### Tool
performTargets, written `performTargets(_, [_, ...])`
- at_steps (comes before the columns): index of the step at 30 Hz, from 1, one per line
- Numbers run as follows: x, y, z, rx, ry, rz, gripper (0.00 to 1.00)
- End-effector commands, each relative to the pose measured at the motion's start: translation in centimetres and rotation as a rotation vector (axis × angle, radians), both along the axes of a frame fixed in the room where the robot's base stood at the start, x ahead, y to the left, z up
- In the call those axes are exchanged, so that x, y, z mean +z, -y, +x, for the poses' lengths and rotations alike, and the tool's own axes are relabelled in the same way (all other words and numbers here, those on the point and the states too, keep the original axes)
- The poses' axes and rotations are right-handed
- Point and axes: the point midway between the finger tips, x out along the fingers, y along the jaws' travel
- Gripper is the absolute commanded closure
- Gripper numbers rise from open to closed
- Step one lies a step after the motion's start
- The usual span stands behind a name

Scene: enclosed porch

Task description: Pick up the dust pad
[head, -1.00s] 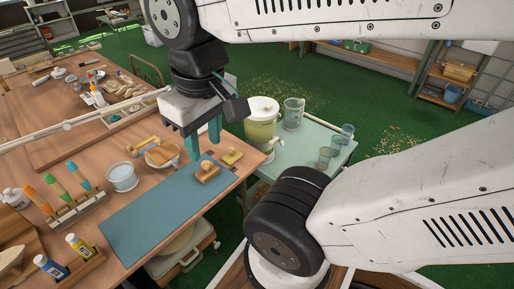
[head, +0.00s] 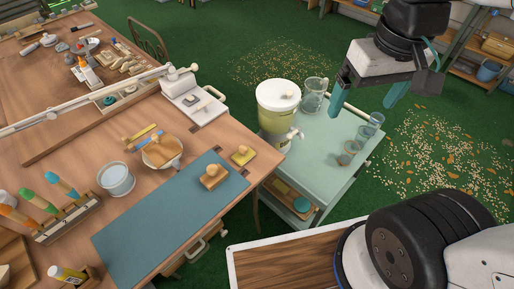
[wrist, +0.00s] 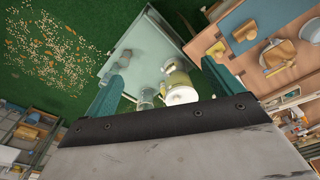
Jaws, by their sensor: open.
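Two small knobbed pads are near the right end of the blue mat on the workbench. One is a tan wooden block with a round knob (head: 212,176), lying on the mat. The other is a flatter yellow pad with a knob (head: 243,155), by the mat's far right corner. I cannot tell for certain which is the dust pad. My gripper (head: 367,99) is open and empty, raised to the right of both pads, around the side table. In the wrist view its teal fingers (wrist: 162,86) stand wide apart with nothing between them.
The blue mat (head: 150,228) lies along the bench's front edge. A pale green side table (head: 322,150) holds a lidded dispenser (head: 278,112) and several clear cups. Litter covers the green floor.

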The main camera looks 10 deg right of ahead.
Motion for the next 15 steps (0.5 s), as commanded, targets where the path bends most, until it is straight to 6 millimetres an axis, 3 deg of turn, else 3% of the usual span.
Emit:
performTargets(5, [-3.1, -3.7, 6.1, 0.068, -0.039, 0.000, 0.08])
performTargets(9, [-6.7, -7.5, 10.4, 0.119, -0.058, -0.002, 0.08])
performTargets(15, [-13.5, -13.6, 14.6, 0.185, -0.084, -0.009, 0.08])
